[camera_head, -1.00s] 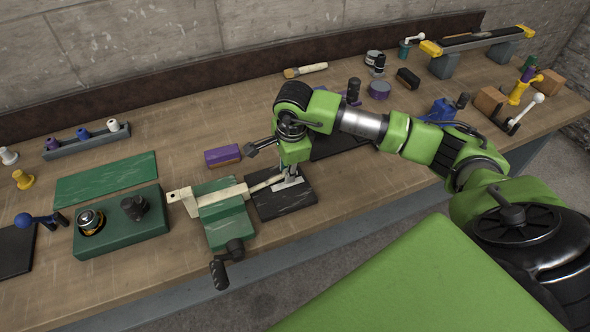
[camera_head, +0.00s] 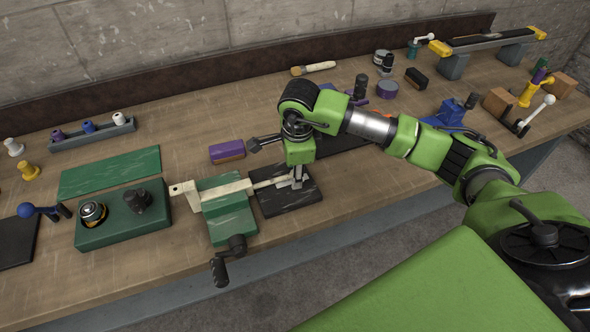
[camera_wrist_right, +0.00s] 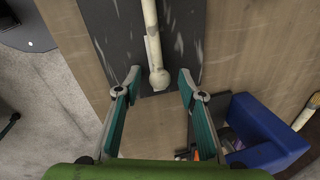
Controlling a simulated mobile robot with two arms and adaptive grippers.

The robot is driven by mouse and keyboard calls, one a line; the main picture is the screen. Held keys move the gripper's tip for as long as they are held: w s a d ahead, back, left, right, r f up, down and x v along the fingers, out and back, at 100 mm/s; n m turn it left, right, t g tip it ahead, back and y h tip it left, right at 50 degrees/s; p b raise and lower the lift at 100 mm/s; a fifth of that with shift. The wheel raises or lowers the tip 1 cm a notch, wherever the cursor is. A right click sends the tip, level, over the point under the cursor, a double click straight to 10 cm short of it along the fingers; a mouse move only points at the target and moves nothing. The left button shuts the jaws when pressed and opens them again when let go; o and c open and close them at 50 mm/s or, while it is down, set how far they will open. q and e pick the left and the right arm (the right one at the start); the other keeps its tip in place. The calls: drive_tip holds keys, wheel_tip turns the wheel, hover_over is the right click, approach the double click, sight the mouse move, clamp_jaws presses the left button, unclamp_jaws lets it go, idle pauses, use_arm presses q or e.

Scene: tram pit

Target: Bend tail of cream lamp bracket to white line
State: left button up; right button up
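The cream lamp bracket (camera_head: 183,190) is clamped in the green vise (camera_head: 226,207), its tail reaching right over a black plate (camera_head: 286,199). In the right wrist view, the cream tail (camera_wrist_right: 151,28) ends in a round knob (camera_wrist_right: 159,79) near the plate's edge. A short white strip (camera_wrist_right: 149,50), perhaps the white line, lies beside the tail, partly hidden by it. My right gripper (camera_wrist_right: 159,82) is open, one finger on each side of the knob with gaps showing. It also stands over the tail in the head view (camera_head: 297,182). My left gripper is not in view.
A purple block (camera_head: 227,151) lies behind the vise. A green box with knobs (camera_head: 122,222) and a green mat (camera_head: 110,173) are to the left. A blue object (camera_wrist_right: 265,133) sits beside my right gripper in the wrist view. The vise handle (camera_head: 221,270) overhangs the front edge.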

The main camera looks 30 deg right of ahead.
wheel_tip(320, 180, up, 12)
drive_tip(key=s, duration=0.2)
drive_tip(key=shift+a, duration=0.35)
drive_tip(key=shift+s+f, duration=0.1)
drive_tip(key=shift+f, duration=0.05)
